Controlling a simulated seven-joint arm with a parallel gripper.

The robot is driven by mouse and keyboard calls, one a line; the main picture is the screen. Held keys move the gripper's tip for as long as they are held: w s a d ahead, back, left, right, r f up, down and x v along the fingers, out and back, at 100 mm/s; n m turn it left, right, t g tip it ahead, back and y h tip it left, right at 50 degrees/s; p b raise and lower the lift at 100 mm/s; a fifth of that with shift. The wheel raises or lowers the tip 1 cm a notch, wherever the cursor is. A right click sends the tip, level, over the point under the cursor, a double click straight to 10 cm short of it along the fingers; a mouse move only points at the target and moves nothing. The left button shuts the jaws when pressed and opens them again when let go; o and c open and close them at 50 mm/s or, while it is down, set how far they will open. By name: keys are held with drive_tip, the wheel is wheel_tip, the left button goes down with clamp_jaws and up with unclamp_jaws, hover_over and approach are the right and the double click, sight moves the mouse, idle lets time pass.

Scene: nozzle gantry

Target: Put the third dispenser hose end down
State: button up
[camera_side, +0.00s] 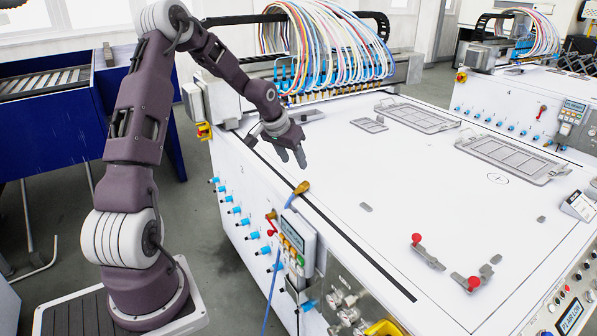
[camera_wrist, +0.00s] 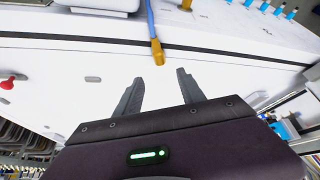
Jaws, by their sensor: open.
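The hose end is a brass-coloured nozzle (camera_side: 301,188) on a blue hose, lying at the left edge of the white table top. The blue hose (camera_side: 272,280) hangs down the machine's front side. In the wrist view the hose end (camera_wrist: 157,52) lies just beyond my fingertips, roughly in line with the gap between them. My gripper (camera_side: 292,160) is open and empty, above the table's left edge and a little behind the hose end. Its two dark fingers (camera_wrist: 157,79) stand apart with nothing between them. I cannot tell whether the hose end is the third one.
The white table top (camera_side: 400,180) is mostly clear. A bank of coloured hoses on a gantry (camera_side: 330,50) stands at the back. Grey trays (camera_side: 415,115) lie at the far side. Red-knobbed clamps (camera_side: 428,252) stand at the front right. A control box (camera_side: 298,232) sits below the left edge.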

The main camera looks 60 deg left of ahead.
drive_tip(key=s+d+r+m, duration=0.1)
drive_tip(key=s+d+r, duration=0.3)
drive_tip(key=d+r, duration=0.35)
drive_tip(key=s+d+r+m, duration=0.1)
drive_tip(key=s+d+r, duration=0.4)
drive_tip(key=d, duration=0.4)
drive_tip(key=s+d+r+m+h, duration=0.1)
drive_tip(key=s+d, duration=0.6)
drive_tip(key=s, duration=0.2)
drive_tip(key=s+d+r+m+h, duration=0.1)
drive_tip(key=s+d+r, duration=0.1)
drive_tip(key=s+d, duration=0.4)
drive_tip(key=s, duration=0.4)
drive_tip(key=shift+d+r+t, duration=0.2)
drive_tip(key=shift+d+t, duration=0.1)
drive_tip(key=shift+d, duration=0.1)
